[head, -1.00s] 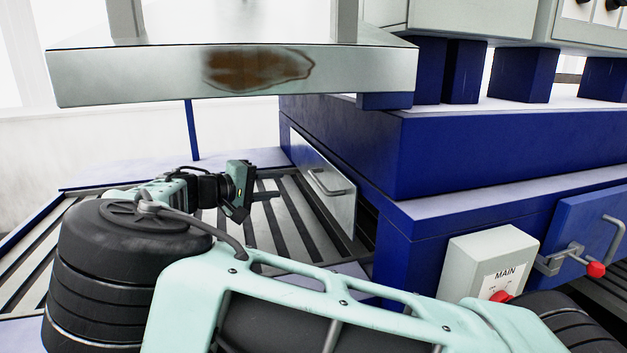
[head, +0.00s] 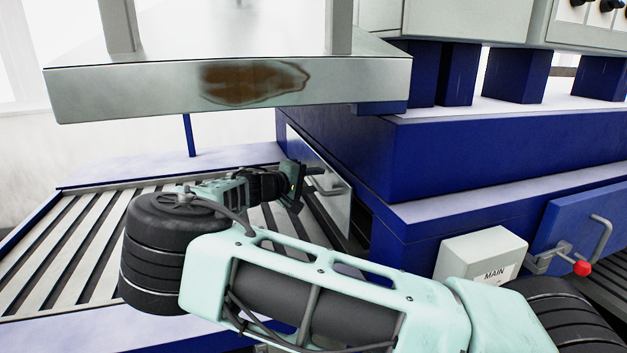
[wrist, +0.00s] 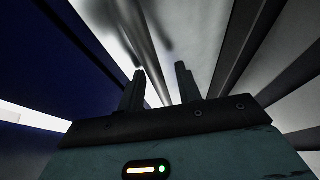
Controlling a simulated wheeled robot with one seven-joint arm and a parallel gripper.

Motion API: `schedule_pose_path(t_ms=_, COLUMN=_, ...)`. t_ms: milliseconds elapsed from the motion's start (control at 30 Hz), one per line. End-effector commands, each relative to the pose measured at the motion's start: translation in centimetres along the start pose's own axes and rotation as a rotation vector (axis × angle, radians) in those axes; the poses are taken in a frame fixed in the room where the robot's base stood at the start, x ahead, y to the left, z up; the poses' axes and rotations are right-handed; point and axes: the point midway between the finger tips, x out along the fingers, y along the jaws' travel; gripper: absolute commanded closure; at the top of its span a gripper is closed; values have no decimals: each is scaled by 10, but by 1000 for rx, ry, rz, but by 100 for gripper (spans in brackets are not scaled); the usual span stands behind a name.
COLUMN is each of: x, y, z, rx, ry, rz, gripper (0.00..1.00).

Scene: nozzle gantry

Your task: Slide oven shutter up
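The oven shutter (head: 341,215) is a flat grey metal plate on the side of the blue oven, above the slatted conveyor. Its bar handle is partly hidden by my gripper in the head view. My gripper (head: 318,180) reaches from the left, right at the handle. In the wrist view my gripper (wrist: 161,80) has its two dark fingers apart, with a blurred metal bar (wrist: 144,45), seemingly the handle, running ahead of the gap. I cannot tell whether the fingers touch it; they are not closed on it.
A stained metal hood (head: 180,90) hangs above my arm. The blue oven body (head: 480,150) stands to the right, with a grey MAIN switch box (head: 470,255) and a red-knobbed latch (head: 580,267).

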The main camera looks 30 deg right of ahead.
Motion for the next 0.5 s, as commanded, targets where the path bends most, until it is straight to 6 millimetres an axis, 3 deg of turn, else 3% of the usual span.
schedule_pose_path(t_ms=133, x=0, y=0, z=0, rx=0, ry=0, rz=0, gripper=66)
schedule_pose_path(t_ms=267, x=0, y=0, z=0, rx=0, ry=0, rz=0, gripper=100)
schedule_pose_path(t_ms=500, x=-2, y=10, z=-1, rx=1, ry=0, rz=-1, gripper=100)
